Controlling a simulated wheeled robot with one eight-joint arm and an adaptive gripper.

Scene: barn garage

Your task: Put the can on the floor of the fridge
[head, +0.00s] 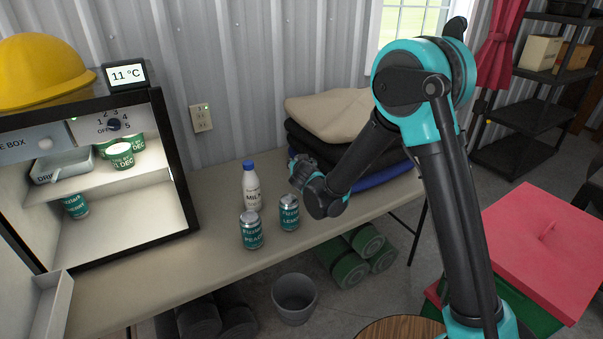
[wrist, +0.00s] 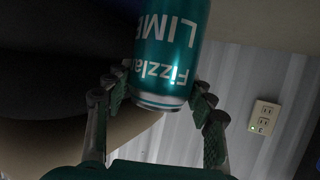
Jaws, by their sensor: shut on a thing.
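My gripper (head: 305,172) is above the table, right of the milk bottle. In the wrist view its fingers (wrist: 160,100) are shut on a teal lime can (wrist: 166,50), one on each side near its end. The held can cannot be made out in the head view. The small fridge (head: 180,150) stands open at the left. Its lit floor (head: 125,232) is mostly bare, with a teal can (head: 75,205) at the left under the shelf. A peach-looking can (head: 251,230) and a lemon-looking can (head: 289,212) stand upright on the table.
The white milk bottle (head: 251,188) stands on the table (head: 215,255) behind the cans. The fridge shelf (head: 100,177) holds green tubs (head: 122,155) and a tray (head: 62,168). Folded cloths (head: 340,115) lie behind my gripper. A yellow hard hat (head: 42,70) sits on the fridge.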

